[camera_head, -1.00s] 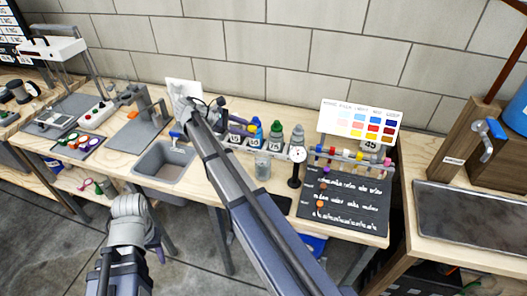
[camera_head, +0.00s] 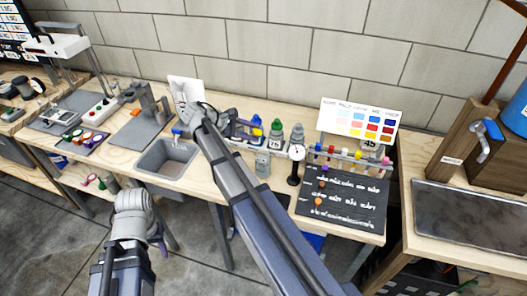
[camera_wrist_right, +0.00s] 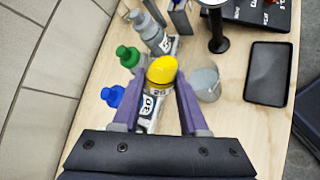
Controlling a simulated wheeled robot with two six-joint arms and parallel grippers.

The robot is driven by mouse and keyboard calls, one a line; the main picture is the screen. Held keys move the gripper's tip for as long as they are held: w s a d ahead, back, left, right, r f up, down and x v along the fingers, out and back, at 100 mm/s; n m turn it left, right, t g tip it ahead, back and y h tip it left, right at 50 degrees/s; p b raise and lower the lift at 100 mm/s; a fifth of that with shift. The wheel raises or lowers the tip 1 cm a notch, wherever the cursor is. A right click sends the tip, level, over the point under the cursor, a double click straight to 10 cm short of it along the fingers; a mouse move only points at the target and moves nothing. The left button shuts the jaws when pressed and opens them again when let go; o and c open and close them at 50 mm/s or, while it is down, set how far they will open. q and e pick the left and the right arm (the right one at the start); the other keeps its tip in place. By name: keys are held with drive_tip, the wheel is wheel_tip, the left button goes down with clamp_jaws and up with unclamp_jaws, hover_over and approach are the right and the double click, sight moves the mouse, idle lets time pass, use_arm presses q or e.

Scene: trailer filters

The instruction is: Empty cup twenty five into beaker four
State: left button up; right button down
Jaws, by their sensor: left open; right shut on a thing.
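The yellow top also shows in the head view (camera_head: 257,120). A clear beaker (camera_wrist_right: 207,83) stands just right of the cup; it also shows in the head view (camera_head: 262,165). I cannot read a number on it. My left gripper (camera_head: 163,247) is low, in front of the bench and away from the cup; its fingers are small and partly hidden.
Close to the cup stand a green-capped bottle (camera_wrist_right: 128,57), a blue-capped bottle (camera_wrist_right: 112,96) and a grey-capped bottle (camera_wrist_right: 148,28). A dial on a black stand (camera_head: 295,155) is right of the beaker. A colour chart (camera_head: 360,121), black board (camera_head: 345,200) and sink (camera_head: 168,160) are nearby.

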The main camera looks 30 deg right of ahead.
drive_tip(key=shift+s+f+m+t, duration=0.3)
drive_tip(key=shift+f+m+t, duration=0.2)
drive_tip(key=shift+t, duration=0.2)
idle(0.6)
drive_tip(key=shift+r+m+t, duration=0.4)
drive_tip(key=shift+t, duration=0.2)
idle(0.4)
drive_tip(key=shift+s+f+m+t+b, duration=0.1)
drive_tip(key=shift+f+m+t+b, duration=0.3)
drive_tip(key=shift+f+t+b, duration=0.15)
idle(1.5)
